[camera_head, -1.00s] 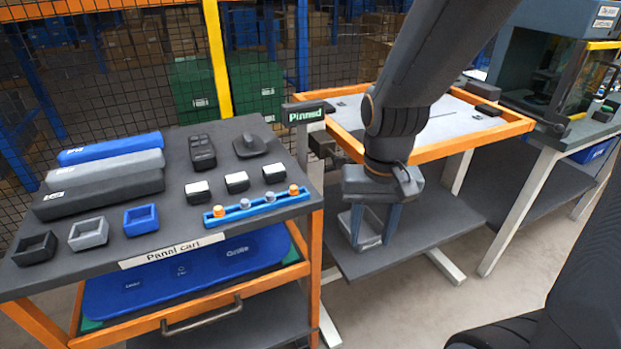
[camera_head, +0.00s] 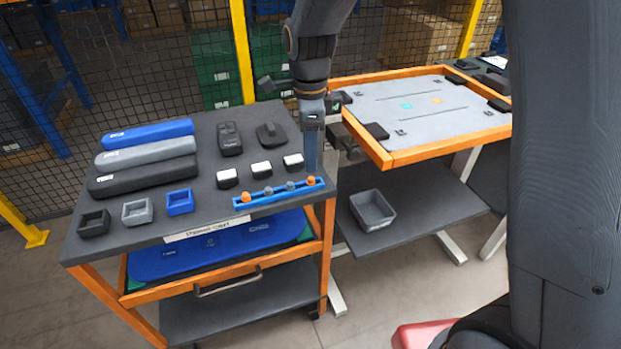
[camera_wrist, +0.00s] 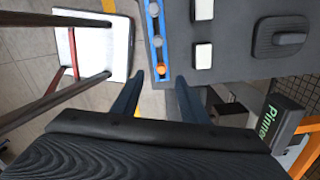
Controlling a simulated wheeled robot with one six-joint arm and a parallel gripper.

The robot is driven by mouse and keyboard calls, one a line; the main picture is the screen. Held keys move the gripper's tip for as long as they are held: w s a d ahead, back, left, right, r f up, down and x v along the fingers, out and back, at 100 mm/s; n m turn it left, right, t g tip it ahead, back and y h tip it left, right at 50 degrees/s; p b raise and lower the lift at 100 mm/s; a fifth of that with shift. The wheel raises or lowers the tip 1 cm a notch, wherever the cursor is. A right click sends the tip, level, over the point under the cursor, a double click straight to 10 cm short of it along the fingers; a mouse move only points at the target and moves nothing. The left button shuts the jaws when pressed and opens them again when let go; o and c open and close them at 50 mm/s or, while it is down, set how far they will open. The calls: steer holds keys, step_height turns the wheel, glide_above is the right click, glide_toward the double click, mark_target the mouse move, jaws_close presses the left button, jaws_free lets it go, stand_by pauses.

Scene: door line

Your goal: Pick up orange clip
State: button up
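A blue rail (camera_head: 280,191) lies along the front right of the cart top, holding orange and grey clips. One orange clip (camera_head: 311,180) sits at its right end and another orange clip (camera_head: 246,197) at its left end. My gripper (camera_head: 311,168) points down at the right end, seen edge-on. In the wrist view, the fingers of my gripper (camera_wrist: 160,76) are apart with nothing between them. The right-end orange clip (camera_wrist: 163,68) shows just beyond the fingertips, in line with the gap. Whether the fingers reach down beside it, I cannot tell.
White-topped blocks (camera_head: 260,170) stand behind the rail. Small open boxes (camera_head: 137,211) and long cases (camera_head: 145,155) fill the cart's left. An orange-framed board (camera_head: 430,118) stands to the right, above a shelf with a grey bin (camera_head: 372,209).

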mark_target(311, 178)
steer(key=shift+w+d+f+p, duration=0.1)
steer(key=shift+f+p, duration=0.55)
steer(key=shift+f, duration=1.05)
steer(key=shift+w+d+f+p, duration=0.1)
steer(key=shift+f+p, duration=0.55)
steer(key=shift+f, duration=1)
jaws_close()
